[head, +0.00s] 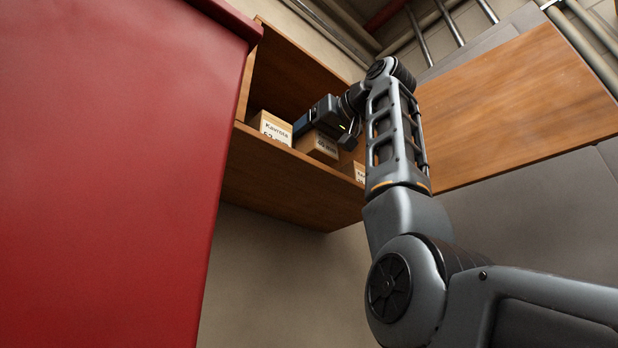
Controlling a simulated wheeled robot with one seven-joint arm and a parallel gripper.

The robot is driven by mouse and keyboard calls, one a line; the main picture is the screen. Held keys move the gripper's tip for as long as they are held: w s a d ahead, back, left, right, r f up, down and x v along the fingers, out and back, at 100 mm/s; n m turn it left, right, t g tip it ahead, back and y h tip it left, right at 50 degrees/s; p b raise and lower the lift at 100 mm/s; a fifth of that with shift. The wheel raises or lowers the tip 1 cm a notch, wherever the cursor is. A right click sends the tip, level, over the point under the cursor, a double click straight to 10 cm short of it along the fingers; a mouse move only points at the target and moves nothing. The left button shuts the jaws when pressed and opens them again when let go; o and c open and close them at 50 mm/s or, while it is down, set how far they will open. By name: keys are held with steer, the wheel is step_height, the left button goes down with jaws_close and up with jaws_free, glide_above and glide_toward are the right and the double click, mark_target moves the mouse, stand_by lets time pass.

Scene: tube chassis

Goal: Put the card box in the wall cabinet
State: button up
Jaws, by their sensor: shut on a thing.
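The wooden wall cabinet (290,172) is open, high on the wall in the head view. Its door (520,105) stands swung out to the right. My gripper (325,132) reaches into the cabinet from the right and is shut on the middle card box (317,148), whose label seems to read 66 mm. This box is at the level of the cabinet floor; I cannot tell whether it touches it. My wrist and fingers hide its upper part.
A card box labelled Kavrola (271,128) stands left of the held one. Another box (358,172) stands to the right, partly behind my arm. A large red cabinet (100,150) fills the left side. Pipes (420,30) run above.

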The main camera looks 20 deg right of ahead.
mark_target(309, 154)
steer(key=shift+a+f, duration=0.25)
steer(key=shift+f, duration=1.85)
steer(key=shift+f, duration=0.15)
steer(key=o, duration=1.3)
steer(key=b+v, duration=0.4)
steer(key=v, duration=0.8)
